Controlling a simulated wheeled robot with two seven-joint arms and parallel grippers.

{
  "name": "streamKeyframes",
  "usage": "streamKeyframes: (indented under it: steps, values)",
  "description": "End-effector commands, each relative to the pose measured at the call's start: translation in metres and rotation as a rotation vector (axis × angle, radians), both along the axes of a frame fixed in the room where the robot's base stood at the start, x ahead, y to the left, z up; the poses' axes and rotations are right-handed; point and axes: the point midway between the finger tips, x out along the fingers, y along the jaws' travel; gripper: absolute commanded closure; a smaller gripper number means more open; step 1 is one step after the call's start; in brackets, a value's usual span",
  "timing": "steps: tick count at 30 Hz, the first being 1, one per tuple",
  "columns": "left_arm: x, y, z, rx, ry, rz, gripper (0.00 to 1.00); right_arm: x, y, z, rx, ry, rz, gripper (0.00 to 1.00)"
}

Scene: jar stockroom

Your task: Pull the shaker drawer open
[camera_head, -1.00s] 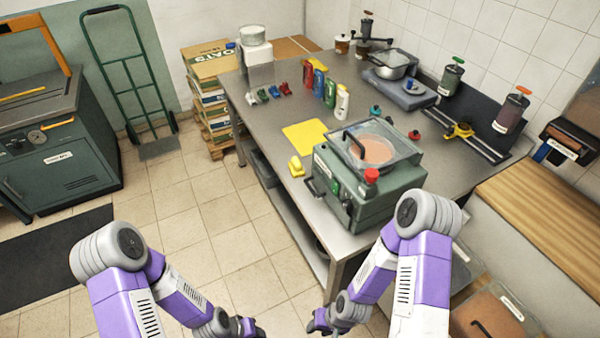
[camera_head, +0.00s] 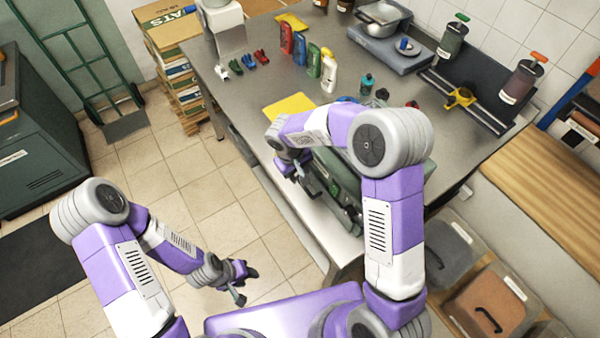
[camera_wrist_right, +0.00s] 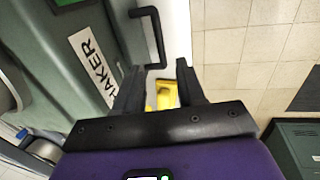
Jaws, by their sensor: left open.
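The green shaker machine (camera_head: 335,178) stands on the metal bench, mostly hidden behind my right arm in the head view. In the right wrist view its green body (camera_wrist_right: 75,60) carries a white label ending in "HAKER". A black bar handle (camera_wrist_right: 157,40) sticks out from its front there. My right gripper (camera_wrist_right: 160,68) is open, with its fingertips just short of the handle and nothing held. I cannot tell whether the drawer is shut. My left gripper (camera_head: 240,284) is open and empty, low over the floor, away from the machine.
A yellow mat (camera_head: 290,106) lies on the bench beyond the machine, with several coloured bottles (camera_head: 314,62) behind it. A scale with a pan (camera_head: 385,45) stands at the back.

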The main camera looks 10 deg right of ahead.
Motion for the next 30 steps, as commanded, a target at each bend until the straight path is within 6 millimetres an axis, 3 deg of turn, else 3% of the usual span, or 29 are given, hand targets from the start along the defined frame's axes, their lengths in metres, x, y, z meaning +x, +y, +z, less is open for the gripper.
streamKeyframes:
  steps: [12,18,25,30]
  values:
    - [0.0,0.0,-0.006,0.0,0.001,0.0,0.57,0.003,-0.012,-0.06,-0.005,0.005,0.0,0.61]
    - [0.0,0.0,-0.007,0.0,0.001,0.0,0.57,0.004,-0.014,-0.071,-0.003,0.002,0.0,0.61]
    - [0.0,0.0,-0.007,0.0,0.0,0.0,0.57,0.004,-0.014,-0.071,-0.003,0.002,0.0,0.61]
    - [0.0,0.0,-0.007,0.0,0.0,0.0,0.57,0.004,-0.014,-0.071,-0.003,0.002,0.0,0.85]
